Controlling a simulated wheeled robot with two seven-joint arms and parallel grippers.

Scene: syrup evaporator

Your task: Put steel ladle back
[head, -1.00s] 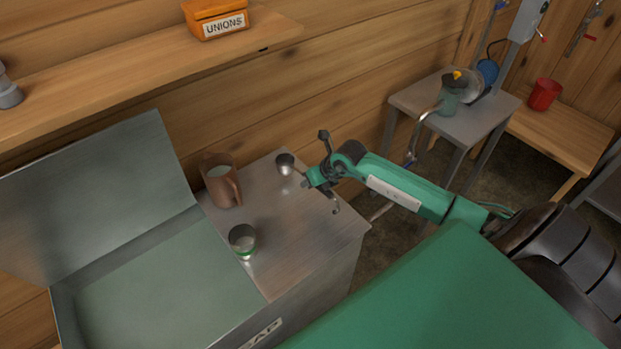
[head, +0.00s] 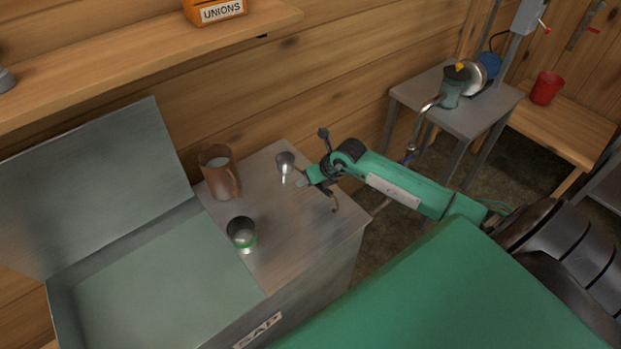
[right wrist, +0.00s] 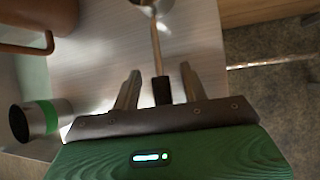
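The steel ladle (head: 285,161) is over the top of the metal cabinet (head: 295,225), near its back edge, its round bowl beside the brown mug. My right gripper (head: 302,182) is just to the right of the bowl, over the same top. In the right wrist view, the ladle's thin handle (right wrist: 156,50) runs down to a dark grip between my two fingers (right wrist: 159,90). The fingers stand apart, with a gap on each side of the handle. Whether the ladle rests on the top is hard to tell. My left gripper is not in view.
A brown mug (head: 217,175) and a metal cup with a green band (head: 241,234) stand left of the gripper. An open-lidded sap tank (head: 160,285) adjoins. A shelf (head: 140,62) runs above. A grey table (head: 462,112) with a small device stands at back right.

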